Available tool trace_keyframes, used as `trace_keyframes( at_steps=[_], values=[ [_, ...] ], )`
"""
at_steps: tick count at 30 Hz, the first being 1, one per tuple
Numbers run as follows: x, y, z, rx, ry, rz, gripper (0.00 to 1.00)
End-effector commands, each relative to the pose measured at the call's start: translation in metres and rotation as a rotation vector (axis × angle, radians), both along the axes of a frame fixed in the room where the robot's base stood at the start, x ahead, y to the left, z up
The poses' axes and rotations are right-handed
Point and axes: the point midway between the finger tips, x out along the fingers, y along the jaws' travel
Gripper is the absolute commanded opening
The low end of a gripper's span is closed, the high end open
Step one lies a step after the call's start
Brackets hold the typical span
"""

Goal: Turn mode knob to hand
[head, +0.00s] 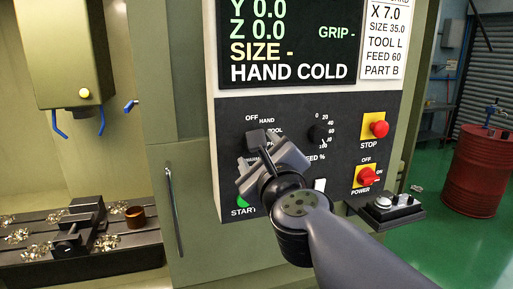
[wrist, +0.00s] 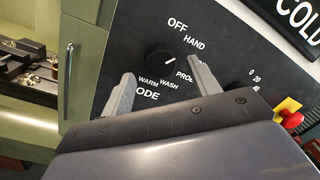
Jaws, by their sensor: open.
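In the head view my gripper (head: 265,155) covers most of the knob's area on the control panel (head: 230,115). The display (head: 290,45) reads HAND COLD.
Right of my gripper are the FEED knob (head: 318,134), red STOP button (head: 379,128) and red POWER switch (head: 367,177). The green START button (head: 243,199) is partly hidden below it. A small shelf (head: 385,208) juts out at lower right.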

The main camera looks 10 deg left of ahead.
Motion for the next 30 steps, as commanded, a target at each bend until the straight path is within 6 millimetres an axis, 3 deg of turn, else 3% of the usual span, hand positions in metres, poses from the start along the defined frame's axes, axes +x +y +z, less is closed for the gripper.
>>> trace_keyframes(
  at_steps=[6,12,18,30],
  values=[
    [-0.037,-0.019,0.001,0.002,-0.001,0.002,0.58],
    [-0.061,-0.033,0.000,0.002,-0.001,0.002,0.58],
    [-0.072,-0.039,-0.002,0.000,0.000,0.001,0.58],
    [-0.073,-0.039,-0.003,0.000,0.000,0.000,0.58]
  ],
)
